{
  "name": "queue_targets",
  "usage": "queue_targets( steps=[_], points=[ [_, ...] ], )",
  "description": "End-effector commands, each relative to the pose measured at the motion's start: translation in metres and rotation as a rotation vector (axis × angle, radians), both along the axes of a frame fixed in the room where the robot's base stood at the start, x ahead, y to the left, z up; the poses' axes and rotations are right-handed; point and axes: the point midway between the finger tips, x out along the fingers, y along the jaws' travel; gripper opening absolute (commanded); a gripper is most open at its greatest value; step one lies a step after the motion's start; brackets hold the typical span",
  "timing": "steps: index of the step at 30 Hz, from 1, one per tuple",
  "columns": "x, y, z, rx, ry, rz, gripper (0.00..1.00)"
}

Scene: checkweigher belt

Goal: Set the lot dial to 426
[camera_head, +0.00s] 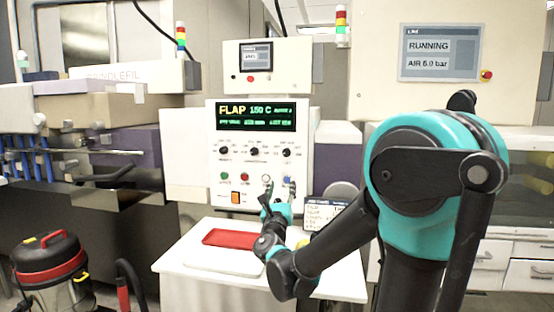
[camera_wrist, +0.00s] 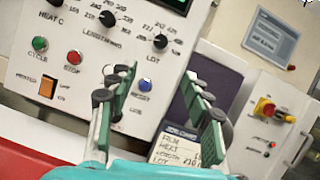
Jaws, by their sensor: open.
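The lot dial (camera_head: 287,152) is the right one of three black knobs on the white control panel. In the wrist view the lot dial (camera_wrist: 160,41) has "LOT" under it and small numbers around it, too blurred to read surely; its pointer setting is unclear. My gripper (camera_head: 268,187) is in front of the panel's lower right part, below the dial. In the wrist view my gripper (camera_wrist: 160,88) is open and empty, its green-padded fingers spread either side of the blue button (camera_wrist: 144,85). It is apart from the dial.
A green-lit display (camera_head: 255,116) reads "FLAP 150 C". A card (camera_wrist: 178,148) listing film, heat, length and lot is partly hidden by a finger. A red tray (camera_head: 230,238) lies on the white table (camera_head: 180,262). Heat and length dials (camera_wrist: 107,18) sit left of the lot dial.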

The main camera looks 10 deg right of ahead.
Motion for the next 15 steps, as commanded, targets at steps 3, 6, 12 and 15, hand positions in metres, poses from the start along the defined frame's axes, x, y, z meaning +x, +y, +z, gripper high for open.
queue_targets(
  steps=[3, 6, 12, 15],
  points=[
    [0.008, -0.002, 0.004, -0.004, -0.001, -0.003, 0.49],
    [0.021, -0.006, 0.009, -0.003, -0.001, -0.003, 0.49],
    [0.057, -0.015, 0.024, -0.001, 0.000, -0.003, 0.49],
    [0.075, -0.019, 0.031, -0.001, -0.001, -0.005, 0.49]
  ],
)
